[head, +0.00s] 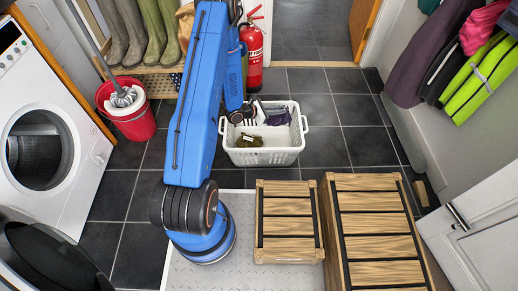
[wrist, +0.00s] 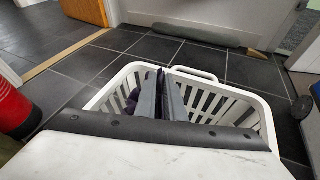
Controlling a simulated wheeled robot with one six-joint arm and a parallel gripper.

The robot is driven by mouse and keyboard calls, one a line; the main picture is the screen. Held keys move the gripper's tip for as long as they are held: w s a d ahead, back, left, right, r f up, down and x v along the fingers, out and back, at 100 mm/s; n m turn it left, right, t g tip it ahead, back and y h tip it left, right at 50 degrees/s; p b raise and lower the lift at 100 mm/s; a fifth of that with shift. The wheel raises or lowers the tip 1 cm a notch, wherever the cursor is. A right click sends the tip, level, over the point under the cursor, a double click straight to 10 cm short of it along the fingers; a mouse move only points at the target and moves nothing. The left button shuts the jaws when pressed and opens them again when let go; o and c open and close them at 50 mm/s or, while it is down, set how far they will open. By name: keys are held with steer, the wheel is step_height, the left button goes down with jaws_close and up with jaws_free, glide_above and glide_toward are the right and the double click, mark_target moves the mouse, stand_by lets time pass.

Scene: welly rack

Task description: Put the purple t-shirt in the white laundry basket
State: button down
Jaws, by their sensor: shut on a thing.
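The white laundry basket (head: 265,158) stands on the dark tiles in the middle of the head view. Its slatted walls and rim (wrist: 245,93) also show in the wrist view. My gripper (head: 262,112) is over the basket, with its fingers (wrist: 166,98) close together and pointing into it. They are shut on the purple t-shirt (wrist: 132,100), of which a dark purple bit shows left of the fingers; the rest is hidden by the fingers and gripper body. In the head view a dark cloth (head: 279,117) shows beside the gripper, inside the basket outline.
An olive cloth (head: 249,141) lies in the basket. A red bucket with a mop (head: 130,115) and a white washing machine (head: 45,130) stand at left. A fire extinguisher (head: 253,55) is behind. Wooden slatted boxes (head: 288,222) stand in front. Tiles right of the basket are clear.

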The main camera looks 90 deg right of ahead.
mark_target(277, 123)
steer(key=shift+w+a+f, duration=0.15)
steer(key=shift+a+f, duration=0.15)
steer(key=shift+f, duration=0.45)
steer(key=a, duration=0.1)
steer(key=a+n, duration=0.1)
steer(key=a, duration=0.1)
steer(key=shift+f, duration=0.2)
step_height(277, 123, down, 4)
steer(key=shift+f, duration=2.8)
steer(key=shift+f, duration=0.65)
steer(key=c, duration=1.8)
jaws_free()
steer(key=shift+c, duration=0.2)
steer(key=shift+r, duration=0.1)
